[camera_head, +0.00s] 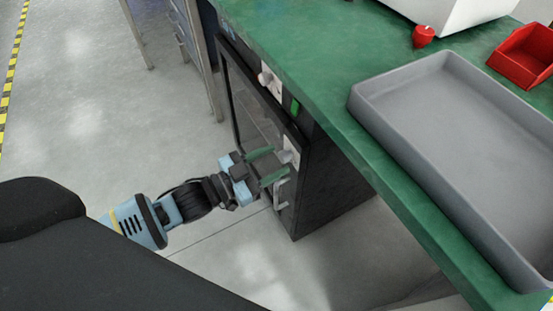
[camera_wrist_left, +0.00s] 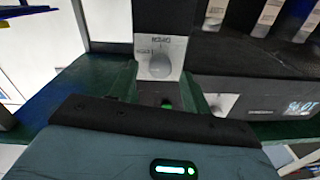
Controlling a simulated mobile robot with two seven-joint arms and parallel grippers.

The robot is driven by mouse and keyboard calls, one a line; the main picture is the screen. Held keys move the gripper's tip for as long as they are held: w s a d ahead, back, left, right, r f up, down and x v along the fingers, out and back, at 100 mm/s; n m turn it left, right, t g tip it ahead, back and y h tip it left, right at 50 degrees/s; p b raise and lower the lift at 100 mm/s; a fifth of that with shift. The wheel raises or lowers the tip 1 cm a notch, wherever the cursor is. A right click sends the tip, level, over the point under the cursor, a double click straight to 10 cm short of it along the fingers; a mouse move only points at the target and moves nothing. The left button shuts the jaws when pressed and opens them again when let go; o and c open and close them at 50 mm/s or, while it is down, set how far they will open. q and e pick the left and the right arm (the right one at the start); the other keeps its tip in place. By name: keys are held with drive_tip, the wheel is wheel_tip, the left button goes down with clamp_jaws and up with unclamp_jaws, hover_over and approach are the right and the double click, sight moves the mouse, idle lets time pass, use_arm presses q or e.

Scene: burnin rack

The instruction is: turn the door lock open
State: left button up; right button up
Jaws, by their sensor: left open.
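The door lock is a pale knob (camera_head: 286,157) on a white plate on the front of the dark rack cabinet. In the left wrist view the knob (camera_wrist_left: 160,66) stands on its plate below small dark lettering. My left gripper (camera_head: 275,166) is open, with its two green fingers pointing at the knob. In the left wrist view the fingers (camera_wrist_left: 158,92) lie to either side of the knob's lower end; I cannot tell whether they touch it. My right gripper is not in view.
A metal door handle (camera_head: 281,194) is just below the lock. The cabinet's glass door (camera_head: 253,112) lies to the left. Above is a green bench (camera_head: 310,45) with a grey tray (camera_head: 455,140), a red bin (camera_head: 525,55) and a red knob-like part (camera_head: 423,37). Floor on the left is clear.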

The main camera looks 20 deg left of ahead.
use_arm(q)
drive_tip(key=shift+x, duration=0.8)
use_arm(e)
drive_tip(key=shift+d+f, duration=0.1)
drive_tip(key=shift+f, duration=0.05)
use_arm(q)
drive_tip(key=shift+c, duration=0.2)
drive_tip(key=c, duration=0.9)
drive_tip(key=shift+c, duration=0.2)
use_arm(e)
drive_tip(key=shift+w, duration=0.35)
